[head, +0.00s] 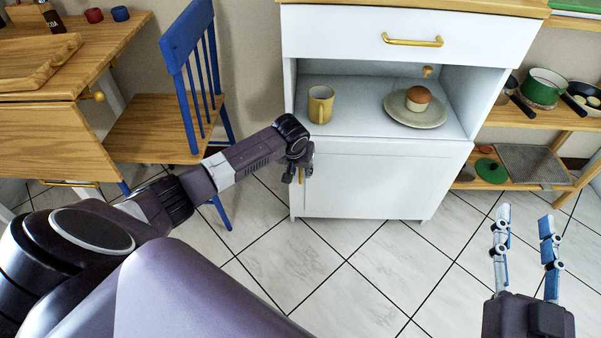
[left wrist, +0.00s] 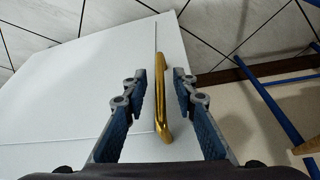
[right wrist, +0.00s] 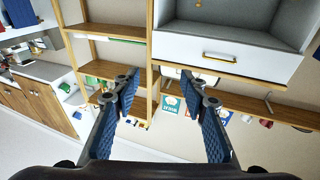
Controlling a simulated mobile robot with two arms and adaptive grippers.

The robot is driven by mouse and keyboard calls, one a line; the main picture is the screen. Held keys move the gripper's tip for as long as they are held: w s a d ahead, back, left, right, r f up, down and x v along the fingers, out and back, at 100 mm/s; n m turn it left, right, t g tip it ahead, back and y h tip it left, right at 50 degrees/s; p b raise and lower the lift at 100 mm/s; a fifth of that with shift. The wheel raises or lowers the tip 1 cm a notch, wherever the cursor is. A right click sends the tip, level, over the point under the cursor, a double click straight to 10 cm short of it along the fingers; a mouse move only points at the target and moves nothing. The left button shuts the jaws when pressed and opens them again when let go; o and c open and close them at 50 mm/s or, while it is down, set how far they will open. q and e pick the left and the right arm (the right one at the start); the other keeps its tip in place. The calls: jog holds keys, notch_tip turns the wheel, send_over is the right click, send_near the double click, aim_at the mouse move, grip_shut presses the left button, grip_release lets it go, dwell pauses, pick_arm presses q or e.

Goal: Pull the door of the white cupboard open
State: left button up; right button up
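The white cupboard (head: 460,168) stands in the middle of the head view, and its lower door (head: 370,185) looks closed. In the left wrist view the door (left wrist: 95,85) carries a brass bar handle (left wrist: 161,100). My left gripper (head: 299,175) is at the door's left side, partly hiding the handle. In the left wrist view its fingers (left wrist: 157,90) are open, one on each side of the handle, with gaps showing. My right gripper (head: 526,225) is open and empty over the floor at the right; its open fingers also show in the right wrist view (right wrist: 163,90).
A yellow mug (head: 320,104) and a plate (head: 400,112) with a bun (head: 418,96) stand in the cupboard's open niche. A drawer (head: 350,32) is above. A blue chair (head: 185,60) stands left. A wooden shelf (head: 560,118) with pans is at right. The tiled floor in front is clear.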

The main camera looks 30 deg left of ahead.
pick_arm(q)
jog(key=shift+w+f, duration=0.1)
jog(key=shift+f, duration=0.1)
grip_shut()
dwell(0.4)
